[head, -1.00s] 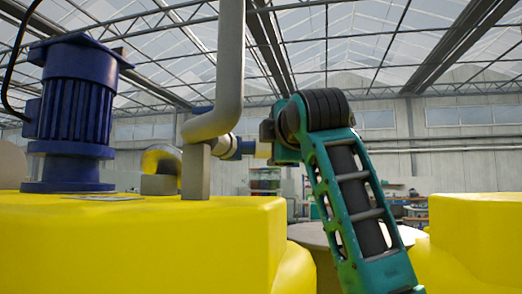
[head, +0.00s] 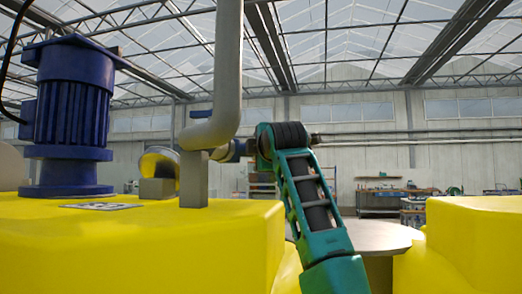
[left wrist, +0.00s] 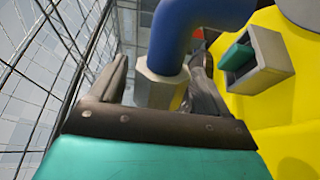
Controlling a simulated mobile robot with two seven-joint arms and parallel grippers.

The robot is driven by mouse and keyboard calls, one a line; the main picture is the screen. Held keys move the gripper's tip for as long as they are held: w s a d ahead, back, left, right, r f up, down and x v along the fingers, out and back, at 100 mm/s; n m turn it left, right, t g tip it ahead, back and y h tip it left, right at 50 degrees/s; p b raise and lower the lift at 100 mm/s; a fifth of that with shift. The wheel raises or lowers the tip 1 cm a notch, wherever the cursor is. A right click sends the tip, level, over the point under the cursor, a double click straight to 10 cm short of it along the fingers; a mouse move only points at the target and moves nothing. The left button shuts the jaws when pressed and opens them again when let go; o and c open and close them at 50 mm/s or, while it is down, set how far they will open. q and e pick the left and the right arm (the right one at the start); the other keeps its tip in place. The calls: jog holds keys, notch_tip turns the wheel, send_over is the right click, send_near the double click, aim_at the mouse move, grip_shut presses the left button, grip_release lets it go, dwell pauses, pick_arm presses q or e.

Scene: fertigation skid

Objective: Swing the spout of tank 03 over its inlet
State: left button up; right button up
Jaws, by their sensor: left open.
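A blue curved pipe (left wrist: 195,30), apparently the spout, ends in a beige hexagonal fitting (left wrist: 160,88) in the left wrist view. My left gripper (left wrist: 161,66) is open, with one dark finger on each side of this fitting; I cannot tell whether they touch it. My gripper's fingers are not visible there. No tank number is readable, and I cannot identify the inlet surely. My right gripper is not in view.
A blue motor (head: 72,110) stands on the tank's left. A grey post (head: 194,180) and a round yellow-lined part (head: 160,162) are near the pipe. A grey bracket (left wrist: 268,62) with a green piece is close right of the gripper. Another yellow tank (head: 475,240) stands right.

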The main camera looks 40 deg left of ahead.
pick_arm(q)
jog(key=c, duration=1.4)
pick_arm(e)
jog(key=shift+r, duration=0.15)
